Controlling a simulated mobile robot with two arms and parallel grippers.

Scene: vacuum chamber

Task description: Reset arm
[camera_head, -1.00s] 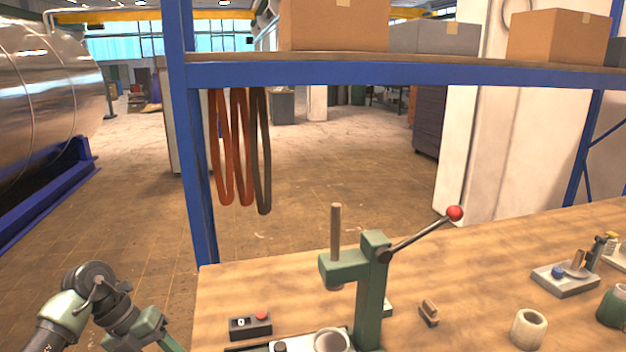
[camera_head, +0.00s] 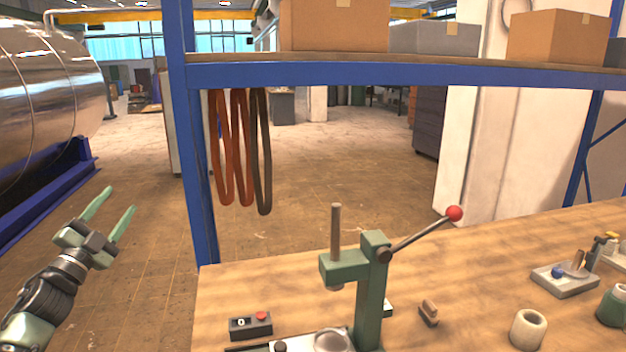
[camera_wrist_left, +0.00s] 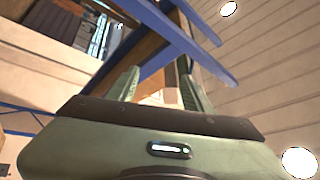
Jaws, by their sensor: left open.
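My left arm comes in from the lower left in the head view. Its left gripper (camera_head: 108,207) is raised with its two green fingers pointing up and to the right, apart and empty. It is left of the workbench (camera_head: 225,295), over the open floor. In the left wrist view, the left gripper (camera_wrist_left: 160,90) has its fingers spread with nothing between them. Beyond it that view shows blue beams and the ceiling. My right gripper is not in either view.
A green lever press (camera_head: 372,290) with a red knob stands on the workbench. A button box (camera_head: 250,326), a brush (camera_head: 429,313) and a pale cup (camera_head: 528,328) are on the bench. A blue rack post (camera_head: 197,170) rises at the bench's left end.

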